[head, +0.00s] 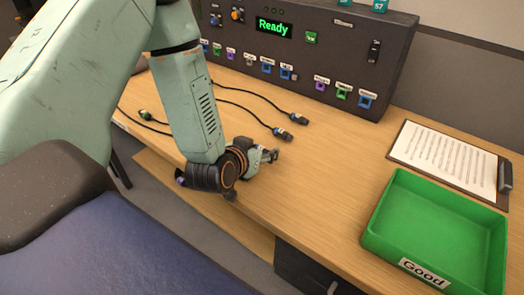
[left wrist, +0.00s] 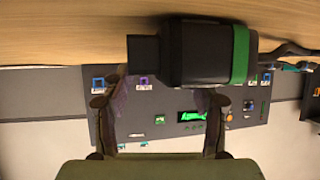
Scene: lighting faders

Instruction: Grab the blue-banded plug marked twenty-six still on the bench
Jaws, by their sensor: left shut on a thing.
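Two dark plugs with bluish bands and white tags, the nearer one (head: 281,134) and the farther one (head: 299,118), lie on the bench with their cables running left. Their numbers are too small to read. A green-banded plug (head: 145,114) lies farther left on the bench. My left gripper (head: 268,155) is low over the bench's front part, just in front of the nearer bluish plug and apart from it. In the left wrist view a dark plug with a green band (left wrist: 205,52) fills the space at the fingers, and the gripper is shut on it. My right gripper is out of view.
A console (head: 330,55) with a green Ready display and a row of coloured, labelled sockets stands at the back. A green tray (head: 440,192) labelled Good, empty, is at the right front. A clipboard (head: 397,150) lies behind it. The bench between gripper and tray is clear.

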